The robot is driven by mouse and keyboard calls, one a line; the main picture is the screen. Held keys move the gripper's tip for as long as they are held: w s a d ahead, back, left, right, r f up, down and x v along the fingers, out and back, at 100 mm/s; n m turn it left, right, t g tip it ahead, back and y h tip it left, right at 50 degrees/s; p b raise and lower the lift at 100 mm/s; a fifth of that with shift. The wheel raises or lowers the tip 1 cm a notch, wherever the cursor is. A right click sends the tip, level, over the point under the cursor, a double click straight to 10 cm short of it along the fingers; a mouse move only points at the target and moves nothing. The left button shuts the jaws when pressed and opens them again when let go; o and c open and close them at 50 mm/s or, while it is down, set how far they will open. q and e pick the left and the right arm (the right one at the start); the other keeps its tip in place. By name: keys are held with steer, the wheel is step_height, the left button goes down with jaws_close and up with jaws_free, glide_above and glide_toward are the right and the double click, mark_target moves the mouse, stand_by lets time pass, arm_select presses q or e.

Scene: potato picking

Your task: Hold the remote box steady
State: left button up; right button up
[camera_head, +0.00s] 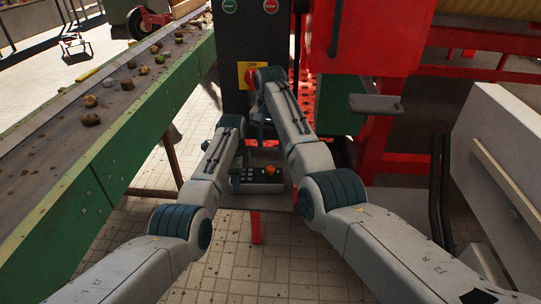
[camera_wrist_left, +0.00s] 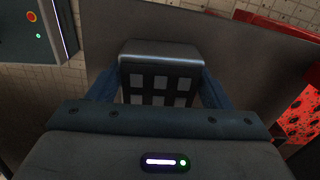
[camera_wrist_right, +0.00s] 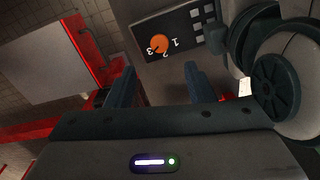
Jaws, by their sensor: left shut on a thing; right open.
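The remote box (camera_head: 258,174) is a small dark box with an orange knob and pale buttons, low in front of the machine in the head view. In the left wrist view, its end with grey square buttons (camera_wrist_left: 158,82) sits between the blue fingers of my left gripper (camera_wrist_left: 158,78), which is shut on it. In the right wrist view, the box face (camera_wrist_right: 178,36) shows the orange knob and the numbers 1, 2 and 3. My right gripper (camera_wrist_right: 159,68) is open and empty, apart from the box, with its fingers pointing toward it.
A green-sided conveyor (camera_head: 150,120) carrying scattered potatoes and clods runs along the left. A dark control post (camera_head: 240,45) with a yellow OFF plate stands behind my arms. Red machine parts (camera_head: 375,35) fill the back right, and a pale panel (camera_head: 500,140) stands at right.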

steer(key=shift+r, duration=1.4)
arm_select(q)
steer(key=o, duration=1.3)
